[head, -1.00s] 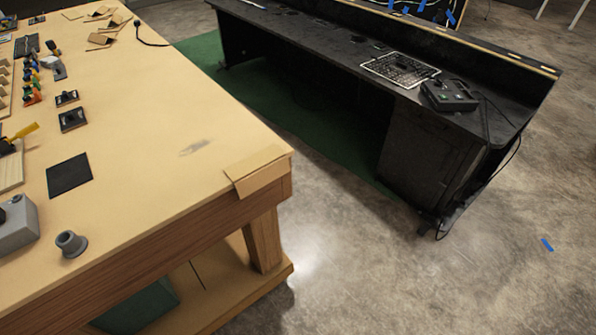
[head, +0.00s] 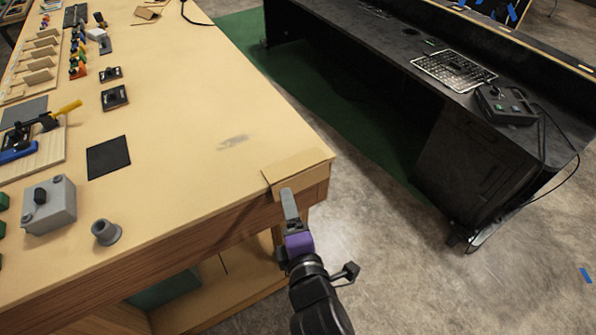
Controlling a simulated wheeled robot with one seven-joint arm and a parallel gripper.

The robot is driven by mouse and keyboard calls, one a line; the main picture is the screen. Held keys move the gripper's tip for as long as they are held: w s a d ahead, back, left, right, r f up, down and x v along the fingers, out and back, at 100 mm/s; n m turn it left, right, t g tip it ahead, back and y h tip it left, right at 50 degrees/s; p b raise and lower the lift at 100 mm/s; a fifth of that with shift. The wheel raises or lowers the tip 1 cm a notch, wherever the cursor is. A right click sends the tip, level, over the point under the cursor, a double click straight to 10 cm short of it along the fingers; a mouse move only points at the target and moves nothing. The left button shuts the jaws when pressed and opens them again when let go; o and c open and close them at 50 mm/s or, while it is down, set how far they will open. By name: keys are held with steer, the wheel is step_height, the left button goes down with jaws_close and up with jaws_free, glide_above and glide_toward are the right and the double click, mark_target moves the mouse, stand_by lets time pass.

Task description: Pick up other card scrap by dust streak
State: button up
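A flat tan card scrap (head: 298,169) lies at the near right corner of the wooden table, with its front edge along or slightly over the table edge. The dust streak (head: 233,142) is a grey smudge on the tabletop, left of the card scrap. My gripper (head: 287,194) reaches up from below, its grey fingertips at the front edge of the card scrap and overlapping it in the picture. I cannot tell whether they touch it. The fingers line up in this view, so their gap is hidden. More card pieces (head: 147,13) lie at the table's far end.
A black square (head: 108,157), a grey knob-like piece (head: 106,232) and a grey box (head: 48,205) sit on the table's left part. The tabletop (head: 190,190) around the streak is clear. A black console desk (head: 390,70) stands to the right across a floor gap.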

mark_target(279, 172)
steer(key=x, duration=0.6)
steer(key=shift+w+p, duration=0.45)
steer(key=shift+a+r, duration=0.1)
steer(key=c, duration=1.4)
